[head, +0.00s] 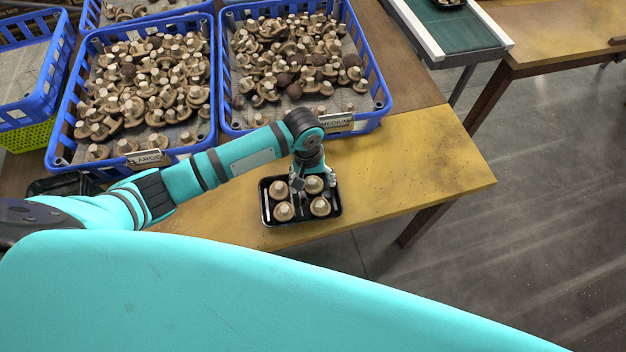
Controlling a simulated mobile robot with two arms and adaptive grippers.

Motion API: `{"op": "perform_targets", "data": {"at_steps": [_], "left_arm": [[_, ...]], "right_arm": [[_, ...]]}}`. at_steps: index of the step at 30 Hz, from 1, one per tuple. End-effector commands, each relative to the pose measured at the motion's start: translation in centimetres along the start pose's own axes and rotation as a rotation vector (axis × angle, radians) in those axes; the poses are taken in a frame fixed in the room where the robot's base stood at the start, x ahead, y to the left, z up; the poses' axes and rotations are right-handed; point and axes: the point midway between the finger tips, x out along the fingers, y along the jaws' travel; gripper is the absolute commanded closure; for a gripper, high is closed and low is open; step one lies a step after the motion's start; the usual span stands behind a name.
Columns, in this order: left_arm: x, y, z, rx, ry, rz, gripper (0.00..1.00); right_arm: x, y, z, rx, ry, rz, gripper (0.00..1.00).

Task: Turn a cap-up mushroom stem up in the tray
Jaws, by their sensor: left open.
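A small black tray (264,215) lies on the yellow table near its front edge. Several brown mushrooms sit in it in two rows. The front left mushroom (284,211) and front right mushroom (320,206) show pale stems pointing up. The back left mushroom (279,189) also looks stem up. The back right mushroom (314,185) is partly covered by my left gripper (313,181), which points down over the back of the tray. That gripper is open, its fingers on either side of this mushroom; I cannot tell whether they touch it. My right gripper is out of view.
Blue crates full of mushrooms stand behind the tray, one labelled LARGE (60,150), one labelled MEDIUM (377,98). The yellow table (420,165) is clear right of the tray. A green conveyor (450,30) stands at the back right.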

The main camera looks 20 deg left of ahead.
Motion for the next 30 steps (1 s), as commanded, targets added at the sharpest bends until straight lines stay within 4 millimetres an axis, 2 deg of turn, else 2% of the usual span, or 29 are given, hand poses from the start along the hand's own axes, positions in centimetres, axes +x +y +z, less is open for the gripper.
{"op": "perform_targets", "data": {"at_steps": [9,15,21,30], "left_arm": [[-6.5,0.1,-0.1,0.002,0.005,0.004,0.24],[-9.8,0.0,-0.1,-0.001,0.003,0.002,0.24],[-11.1,-0.1,-0.1,0.0,0.002,0.001,0.24],[-11.2,-0.1,-0.1,-0.001,0.002,0.0,0.24]], "right_arm": [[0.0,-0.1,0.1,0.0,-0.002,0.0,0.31],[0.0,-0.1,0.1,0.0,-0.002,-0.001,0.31],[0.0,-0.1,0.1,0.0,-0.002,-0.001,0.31],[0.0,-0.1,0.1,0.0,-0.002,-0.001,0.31]]}}
